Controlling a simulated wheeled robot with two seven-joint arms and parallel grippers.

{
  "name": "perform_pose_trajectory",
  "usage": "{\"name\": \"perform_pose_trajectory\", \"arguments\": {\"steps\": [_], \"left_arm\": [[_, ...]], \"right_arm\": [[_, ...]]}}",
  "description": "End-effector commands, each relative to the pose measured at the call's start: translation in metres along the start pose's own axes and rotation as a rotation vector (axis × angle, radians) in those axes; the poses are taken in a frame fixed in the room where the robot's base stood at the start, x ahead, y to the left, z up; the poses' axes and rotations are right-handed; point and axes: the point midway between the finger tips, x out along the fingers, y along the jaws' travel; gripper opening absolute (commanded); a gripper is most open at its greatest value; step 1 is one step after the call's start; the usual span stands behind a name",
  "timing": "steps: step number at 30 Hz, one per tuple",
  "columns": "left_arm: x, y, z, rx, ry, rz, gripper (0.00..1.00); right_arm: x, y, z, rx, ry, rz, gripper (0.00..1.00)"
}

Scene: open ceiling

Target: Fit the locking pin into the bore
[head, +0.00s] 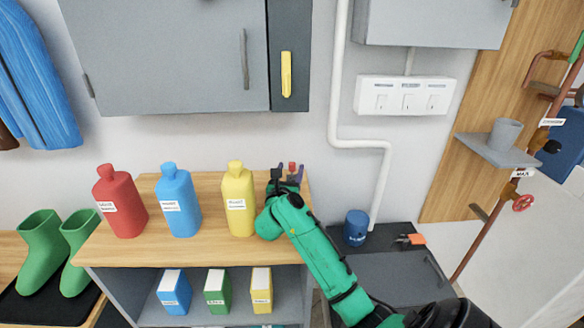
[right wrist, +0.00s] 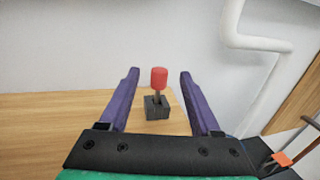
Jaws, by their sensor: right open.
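The pin with a red head (right wrist: 159,78) stands upright on a thin shank in a small dark block (right wrist: 158,112) on the wooden shelf top. In the head view its red head (head: 292,167) shows small between the fingertips. My right gripper (head: 286,174) is open at the right end of the shelf top. In the right wrist view its two purple fingers stand left and right of the pin, with a gap on each side. I cannot make out the bore for certain. My left gripper is not in view.
Red (head: 121,205), blue (head: 178,200) and yellow (head: 238,202) bottles stand left of my right gripper, the yellow one close to my arm. A grey cabinet (head: 170,55) hangs above. A white pipe (head: 335,100) runs down the wall to the right.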

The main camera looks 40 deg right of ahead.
Motion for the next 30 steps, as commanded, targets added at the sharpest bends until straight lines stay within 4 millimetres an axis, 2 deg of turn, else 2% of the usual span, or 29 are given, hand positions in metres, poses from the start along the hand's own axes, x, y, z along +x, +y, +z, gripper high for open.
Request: {"name": "perform_pose_trajectory", "arguments": {"steps": [3,8,9,11,13,14,23,26,30], "left_arm": [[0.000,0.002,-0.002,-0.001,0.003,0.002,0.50],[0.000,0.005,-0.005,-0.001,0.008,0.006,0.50],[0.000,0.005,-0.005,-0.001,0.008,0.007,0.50],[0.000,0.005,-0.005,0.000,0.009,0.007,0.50],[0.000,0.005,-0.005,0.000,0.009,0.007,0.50],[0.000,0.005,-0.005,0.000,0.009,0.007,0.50],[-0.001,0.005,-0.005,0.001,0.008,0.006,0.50],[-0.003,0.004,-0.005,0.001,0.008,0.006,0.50],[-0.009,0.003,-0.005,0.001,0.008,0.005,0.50]], "right_arm": [[0.012,0.000,0.000,-0.001,0.000,0.001,0.64],[0.013,0.000,-0.001,0.000,0.001,0.001,0.64],[0.012,0.000,-0.001,0.000,0.001,0.001,0.57],[0.012,0.000,-0.001,0.000,0.001,0.001,0.34],[0.012,0.000,-0.001,0.000,0.001,0.001,0.07],[0.012,0.000,-0.001,-0.001,0.001,0.001,0.00],[0.012,0.000,0.001,0.000,0.000,0.001,0.00],[0.012,0.000,0.016,0.004,-0.001,0.000,0.00],[0.012,0.000,0.053,0.006,-0.002,0.000,0.00]]}}
